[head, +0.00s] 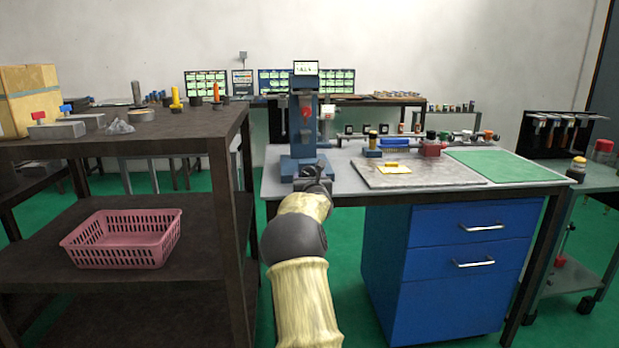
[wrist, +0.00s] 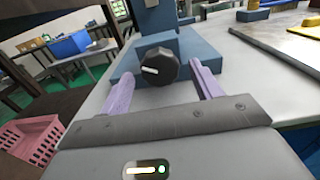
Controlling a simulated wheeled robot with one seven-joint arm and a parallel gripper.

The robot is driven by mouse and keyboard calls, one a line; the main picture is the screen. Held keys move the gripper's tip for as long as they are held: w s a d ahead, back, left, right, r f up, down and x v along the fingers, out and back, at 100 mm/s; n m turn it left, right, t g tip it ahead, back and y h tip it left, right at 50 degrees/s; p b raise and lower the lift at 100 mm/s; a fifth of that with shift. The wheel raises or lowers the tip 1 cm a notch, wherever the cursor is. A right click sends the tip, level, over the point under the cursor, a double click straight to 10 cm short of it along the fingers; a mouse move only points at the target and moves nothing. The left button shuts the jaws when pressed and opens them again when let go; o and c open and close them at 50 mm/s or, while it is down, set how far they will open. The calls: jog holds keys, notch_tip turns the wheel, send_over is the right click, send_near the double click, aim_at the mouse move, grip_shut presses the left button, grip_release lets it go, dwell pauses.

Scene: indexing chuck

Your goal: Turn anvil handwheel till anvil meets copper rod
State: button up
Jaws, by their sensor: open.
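A blue test stand (head: 304,135) with a small display on top stands at the left end of the grey workbench. In the wrist view, a black ribbed knob (wrist: 157,67) with a white mark sits on the front of its blue base (wrist: 195,50); it looks like the handwheel. My gripper (wrist: 162,84) is open, its two purple fingers on either side of the knob and apart from it. In the head view my gripper (head: 316,180) is at the stand's base and covers the knob. I cannot make out the anvil or the copper rod.
The bench top (head: 340,178) holds a grey mat (head: 440,178) with a yellow piece, a green mat (head: 505,166) and several small items to the right. A dark shelf with a pink basket (head: 125,240) stands left. Blue drawers (head: 465,250) are under the bench.

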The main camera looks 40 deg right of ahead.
jog(key=shift+w+d, duration=0.15)
jog(key=shift+w, duration=0.05)
jog(key=shift+c, duration=0.4)
jog(key=c, duration=0.9)
jog(key=shift+m, duration=0.4)
